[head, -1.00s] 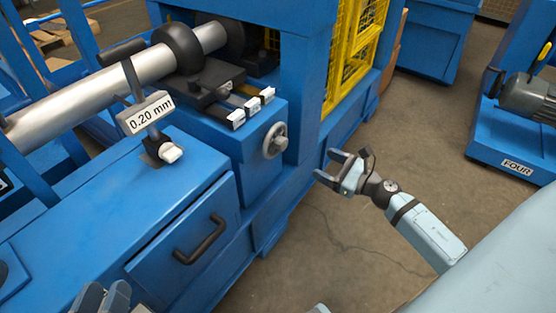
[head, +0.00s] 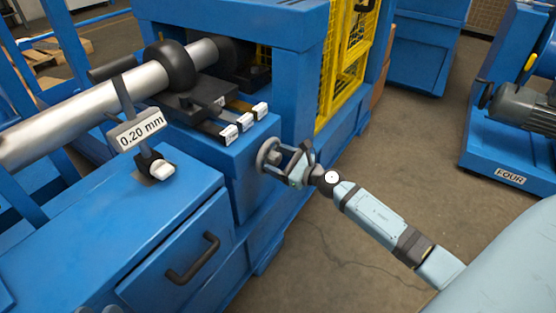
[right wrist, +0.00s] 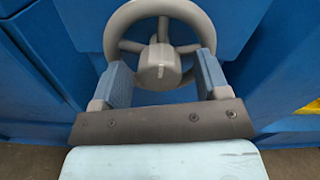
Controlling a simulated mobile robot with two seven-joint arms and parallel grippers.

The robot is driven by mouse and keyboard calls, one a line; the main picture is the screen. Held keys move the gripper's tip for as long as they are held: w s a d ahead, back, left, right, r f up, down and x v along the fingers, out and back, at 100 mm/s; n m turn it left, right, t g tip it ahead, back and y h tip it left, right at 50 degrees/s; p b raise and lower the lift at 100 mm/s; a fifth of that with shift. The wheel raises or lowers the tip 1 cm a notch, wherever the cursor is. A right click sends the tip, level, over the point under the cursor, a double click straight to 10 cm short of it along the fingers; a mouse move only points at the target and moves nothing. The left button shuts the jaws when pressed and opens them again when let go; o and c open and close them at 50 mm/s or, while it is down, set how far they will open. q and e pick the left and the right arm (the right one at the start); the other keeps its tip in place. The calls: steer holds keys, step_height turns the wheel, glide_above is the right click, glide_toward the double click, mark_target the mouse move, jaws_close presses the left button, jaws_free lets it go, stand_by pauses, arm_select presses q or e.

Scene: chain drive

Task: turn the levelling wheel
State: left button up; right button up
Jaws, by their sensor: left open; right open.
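The levelling wheel (head: 265,153) is a grey spoked handwheel on the blue machine's front face. In the right wrist view its rim and hub (right wrist: 158,66) fill the top middle. My right gripper (head: 285,160) is at the wheel with its jaws open. In the right wrist view its two fingers (right wrist: 162,70) stand on either side of the hub, in front of the rim and spokes. I cannot tell whether they touch it. My left gripper (head: 102,310) shows only as grey tips at the bottom edge of the head view.
A gauge sign (head: 137,130) reading 0.20 mm stands on the blue cabinet left of the wheel. Below it is a drawer with a black handle (head: 193,258). A steel shaft (head: 95,112) lies behind. A yellow mesh guard (head: 348,60) stands beyond.

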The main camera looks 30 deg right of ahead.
steer(key=shift+w, duration=0.15)
steer(key=shift+c, duration=0.3)
steer(key=c, duration=0.9)
